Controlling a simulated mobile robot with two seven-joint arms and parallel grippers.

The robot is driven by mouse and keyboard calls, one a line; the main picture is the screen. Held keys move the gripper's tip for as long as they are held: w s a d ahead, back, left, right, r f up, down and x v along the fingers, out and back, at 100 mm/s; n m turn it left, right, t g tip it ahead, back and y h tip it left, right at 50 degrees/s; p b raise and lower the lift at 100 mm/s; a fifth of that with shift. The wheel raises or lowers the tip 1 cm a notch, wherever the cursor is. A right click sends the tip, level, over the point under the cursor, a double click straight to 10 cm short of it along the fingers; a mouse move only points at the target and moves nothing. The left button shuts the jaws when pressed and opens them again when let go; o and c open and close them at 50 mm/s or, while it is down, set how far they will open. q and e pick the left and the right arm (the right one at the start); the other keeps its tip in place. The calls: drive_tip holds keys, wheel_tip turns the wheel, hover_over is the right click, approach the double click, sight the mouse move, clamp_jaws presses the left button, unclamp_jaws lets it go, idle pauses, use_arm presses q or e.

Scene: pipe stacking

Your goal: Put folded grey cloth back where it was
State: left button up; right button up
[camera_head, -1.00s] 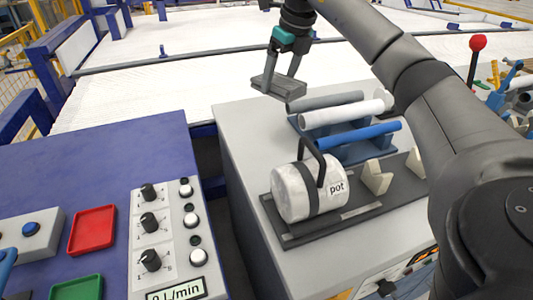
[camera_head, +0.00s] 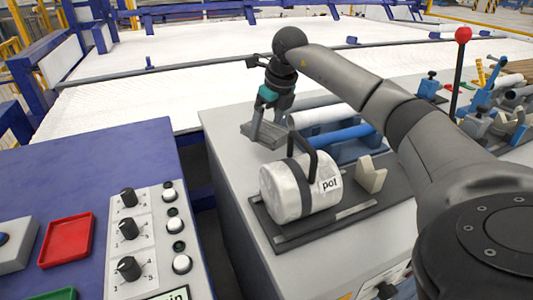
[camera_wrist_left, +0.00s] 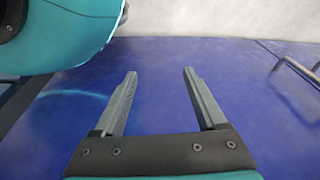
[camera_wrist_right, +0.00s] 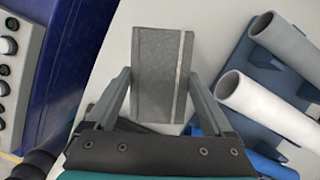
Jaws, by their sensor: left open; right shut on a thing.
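The folded grey cloth (camera_head: 262,134) is a flat grey block with a pale stripe near one side, seen in the right wrist view (camera_wrist_right: 155,75). My right gripper (camera_head: 270,121) is shut on it, one finger at each side. It holds the cloth low over the left part of the light grey counter (camera_head: 232,165), behind the pot. Whether the cloth touches the counter I cannot tell. My left gripper (camera_wrist_left: 159,73) is open and empty in the left wrist view, above a blue surface. It is not in the head view.
The white pot (camera_head: 292,189) with a black handle lies on a dark grey base in front of the cloth. White (camera_wrist_right: 257,101) and grey (camera_wrist_right: 284,42) pipes lie on a blue rack to its right. A blue panel (camera_head: 95,165) with knobs stands left, across a gap.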

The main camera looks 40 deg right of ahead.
sight(272, 131)
drive_tip(key=shift+f+b, duration=0.7)
drive_tip(key=shift+f, duration=1.5)
use_arm(q)
drive_tip(key=shift+w+d+r+b, duration=0.2)
drive_tip(key=shift+w+r, duration=0.2)
drive_tip(key=shift+r, duration=0.4)
drive_tip(key=shift+w+d+r+b, duration=0.1)
drive_tip(key=shift+w+d+r, duration=0.25)
drive_tip(key=shift+r, duration=0.45)
drive_tip(key=shift+w+d+r+b, duration=0.1)
drive_tip(key=shift+w+r, duration=0.35)
drive_tip(key=shift+r, duration=0.35)
use_arm(e)
drive_tip(key=shift+f, duration=1.3)
drive_tip(key=shift+f, duration=0.1)
drive_tip(key=o, duration=1.1)
drive_tip(key=shift+c, duration=0.2)
drive_tip(key=shift+r, duration=0.25)
drive_tip(key=p+v, duration=0.3)
drive_tip(key=v, duration=0.7)
use_arm(q)
drive_tip(key=s+a+f, duration=0.2)
drive_tip(key=s+f, duration=0.2)
drive_tip(key=f, duration=0.3)
drive_tip(key=shift+a+p, duration=0.35)
drive_tip(key=shift+p, duration=0.1)
use_arm(e)
drive_tip(key=shift+v, duration=0.9)
